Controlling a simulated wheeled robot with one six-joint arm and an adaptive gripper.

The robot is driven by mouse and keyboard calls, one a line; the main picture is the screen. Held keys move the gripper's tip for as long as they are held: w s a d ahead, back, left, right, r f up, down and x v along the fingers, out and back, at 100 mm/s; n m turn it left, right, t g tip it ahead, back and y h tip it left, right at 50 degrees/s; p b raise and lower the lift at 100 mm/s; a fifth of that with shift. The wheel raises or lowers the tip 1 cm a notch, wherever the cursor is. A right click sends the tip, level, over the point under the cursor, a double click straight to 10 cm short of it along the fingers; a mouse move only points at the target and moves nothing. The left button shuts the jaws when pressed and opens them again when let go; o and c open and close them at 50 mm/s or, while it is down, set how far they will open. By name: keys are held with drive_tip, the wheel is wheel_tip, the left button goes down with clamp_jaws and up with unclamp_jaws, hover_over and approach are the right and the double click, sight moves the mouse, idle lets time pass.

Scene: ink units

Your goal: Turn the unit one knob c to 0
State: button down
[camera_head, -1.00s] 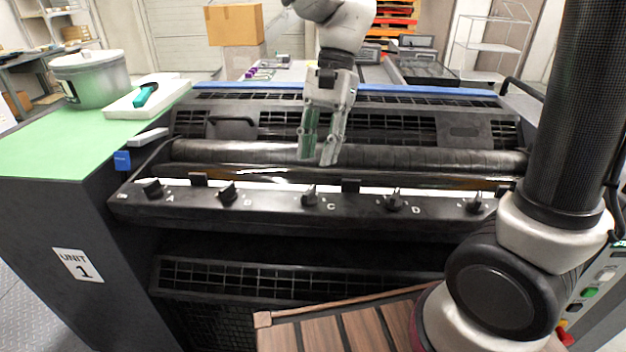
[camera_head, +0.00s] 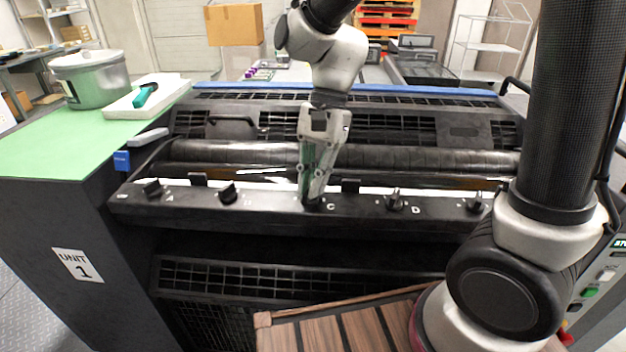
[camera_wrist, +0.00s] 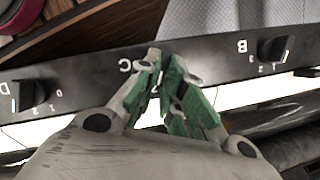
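Knob C (camera_head: 315,205) is a dark knob in the middle of the black front panel of unit 1, left of its white letter C. My gripper (camera_head: 311,195) reaches down onto it from above, and its two green-padded fingers converge at the knob. In the wrist view my gripper's fingertips (camera_wrist: 164,62) are close together beside the letter C. The fingers hide the knob and its pointer there, so I cannot tell its setting. Some scale digits show between the fingers.
Knob B (camera_head: 228,193) and knob D (camera_head: 394,201) stand on either side along the panel; they also show in the wrist view as knob B (camera_wrist: 272,50) and knob D (camera_wrist: 30,95). A dark roller (camera_head: 420,158) lies behind the panel.

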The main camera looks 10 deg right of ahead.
idle(0.3)
drive_tip(key=n, duration=0.1)
drive_tip(key=n+h, duration=0.1)
drive_tip(key=n, duration=0.1)
drive_tip(key=n+g, duration=0.1)
drive_tip(key=shift+w+a+n+h, duration=0.1)
drive_tip(key=shift+a+n+h, duration=0.2)
drive_tip(key=shift+n, duration=0.1)
drive_tip(key=n, duration=0.2)
drive_tip(key=n+h, duration=0.2)
drive_tip(key=n, duration=0.1)
drive_tip(key=shift+a+n, duration=0.3)
drive_tip(key=shift+a, duration=0.05)
drive_tip(key=n, duration=0.1)
drive_tip(key=n+h, duration=0.1)
drive_tip(key=n, duration=0.2)
drive_tip(key=shift+a+t+h, duration=0.25)
drive_tip(key=shift+t+h, duration=0.15)
drive_tip(key=n, duration=0.1)
drive_tip(key=n+t, duration=0.1)
drive_tip(key=n, duration=0.1)
drive_tip(key=n+h, duration=0.1)
drive_tip(key=n, duration=0.1)
drive_tip(key=shift+s+a, duration=0.15)
drive_tip(key=shift+s, duration=0.15)
drive_tip(key=shift+n, duration=0.4)
drive_tip(key=c, duration=1.5)
unclamp_jaws()
drive_tip(key=shift+c, duration=0.2)
